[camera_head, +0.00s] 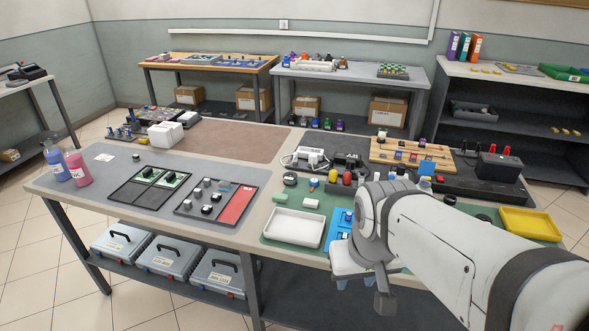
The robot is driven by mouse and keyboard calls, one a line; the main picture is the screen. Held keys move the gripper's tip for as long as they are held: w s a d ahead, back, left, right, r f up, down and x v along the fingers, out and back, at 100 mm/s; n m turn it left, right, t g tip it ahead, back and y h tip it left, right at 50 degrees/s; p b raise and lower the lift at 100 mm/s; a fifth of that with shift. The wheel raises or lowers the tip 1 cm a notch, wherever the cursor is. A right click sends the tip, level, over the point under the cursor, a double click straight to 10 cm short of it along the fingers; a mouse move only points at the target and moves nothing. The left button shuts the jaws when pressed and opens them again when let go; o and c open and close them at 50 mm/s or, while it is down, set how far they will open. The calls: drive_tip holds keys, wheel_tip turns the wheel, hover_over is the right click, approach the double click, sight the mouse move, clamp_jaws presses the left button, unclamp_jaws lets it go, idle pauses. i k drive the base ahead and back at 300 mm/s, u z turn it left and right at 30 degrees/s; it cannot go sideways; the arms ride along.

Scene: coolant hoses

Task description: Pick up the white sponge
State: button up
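A small white block (310,203) lies on the green mat, just above the white tray (276,238). It may be the white sponge, but it is too small for me to be sure. My arm comes in from the lower right and bends at the table's front edge. Its end hangs low there, right of the white tray and apart from the small white block. Two small blue parts show below this end and may be my fingertips. My own arm covers much of my gripper, and I cannot make out whether it is open or shut.
A light green block (280,198) and several small items lie near the white tray. A yellow tray (530,224) stands at the right, and a black box (499,167) behind it. The brown mat (225,142) is largely clear.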

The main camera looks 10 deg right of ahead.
sight(310, 204)
drive_tip(key=z, duration=0.05)
drive_tip(key=i, duration=0.9)
drive_tip(key=u, duration=0.05)
